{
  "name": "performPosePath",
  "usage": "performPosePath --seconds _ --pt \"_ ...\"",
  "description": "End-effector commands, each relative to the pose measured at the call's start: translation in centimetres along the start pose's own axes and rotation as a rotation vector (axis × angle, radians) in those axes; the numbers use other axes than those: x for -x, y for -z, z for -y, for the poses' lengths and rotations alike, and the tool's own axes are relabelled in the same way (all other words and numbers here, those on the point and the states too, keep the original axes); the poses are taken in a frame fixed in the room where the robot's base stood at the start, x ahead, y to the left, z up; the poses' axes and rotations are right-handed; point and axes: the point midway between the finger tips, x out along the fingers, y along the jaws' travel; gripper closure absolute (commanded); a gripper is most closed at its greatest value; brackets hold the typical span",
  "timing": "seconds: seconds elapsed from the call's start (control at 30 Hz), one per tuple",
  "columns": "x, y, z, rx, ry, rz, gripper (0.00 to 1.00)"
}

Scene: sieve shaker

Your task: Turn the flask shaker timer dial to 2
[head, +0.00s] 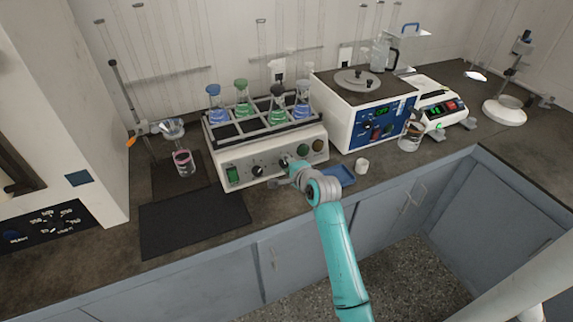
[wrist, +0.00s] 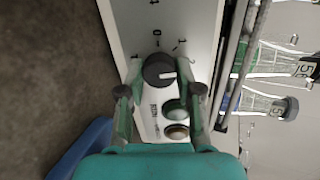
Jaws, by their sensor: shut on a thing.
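The flask shaker (head: 264,162) stands on the bench with several stoppered flasks in its top rack. My gripper (head: 286,168) is at its front panel, by the right-hand dial, and hides much of it. In the wrist view the timer dial (wrist: 155,68) is a round black knob with a white pointer line. My gripper (wrist: 161,74) has one finger on each side of the dial and is shut on it. The pointer faces right in that view. A 0 and a 1 are printed around the dial; the mark near the pointer is too small to read surely.
A green button (wrist: 174,108) and a brown button (wrist: 177,131) sit close to the dial. The shaker's left dial (head: 257,170) and green switch (head: 233,176) are free. A dark mat (head: 195,224) lies front left.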

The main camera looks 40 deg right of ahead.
Motion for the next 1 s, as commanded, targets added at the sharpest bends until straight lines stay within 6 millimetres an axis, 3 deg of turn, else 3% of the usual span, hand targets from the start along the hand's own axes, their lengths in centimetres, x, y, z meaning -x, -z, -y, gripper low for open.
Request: performPosePath --seconds 0.33,0.77,0.8,0.9,1.0 --pt "0.0 0.05 -0.15 -0.102 0.001 0.003 1.0" --pt "0.0 0.06 -0.17 -0.111 0.001 0.003 1.0" --pt "0.0 0.06 -0.18 -0.111 0.001 0.003 0.63" --pt "0.0 0.05 -0.15 -0.111 0.002 0.003 0.4" --pt "0.0 0.04 -0.12 -0.11 0.002 0.003 0.4"
